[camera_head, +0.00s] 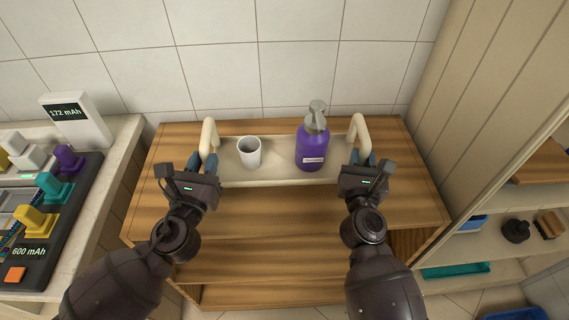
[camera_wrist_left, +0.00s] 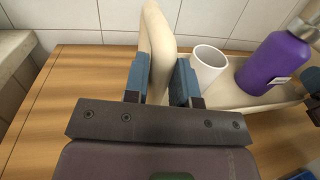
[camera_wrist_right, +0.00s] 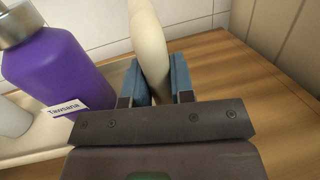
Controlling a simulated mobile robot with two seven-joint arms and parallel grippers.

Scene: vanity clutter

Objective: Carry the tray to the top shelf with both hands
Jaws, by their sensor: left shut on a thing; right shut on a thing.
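The cream tray (camera_head: 272,178) is at the top of the wooden shelf unit, near the tiled wall; I cannot tell whether it touches the top board. A white cup (camera_head: 249,152) and a purple pump bottle (camera_head: 312,148) stand upright in it. My left gripper (camera_head: 204,165) is shut on the tray's left handle (camera_wrist_left: 157,45). My right gripper (camera_head: 363,165) is shut on the right handle (camera_wrist_right: 148,45). The bottle (camera_wrist_right: 55,75) shows a white label in the right wrist view. The cup (camera_wrist_left: 207,68) also shows in the left wrist view.
The wooden unit's top board (camera_head: 415,195) has bare room right of the tray. A counter with a battery-like device (camera_head: 75,120) and coloured connectors stands at left. A cream cabinet (camera_head: 470,90) with shelves rises at right. A blue bin (camera_head: 515,314) sits low at right.

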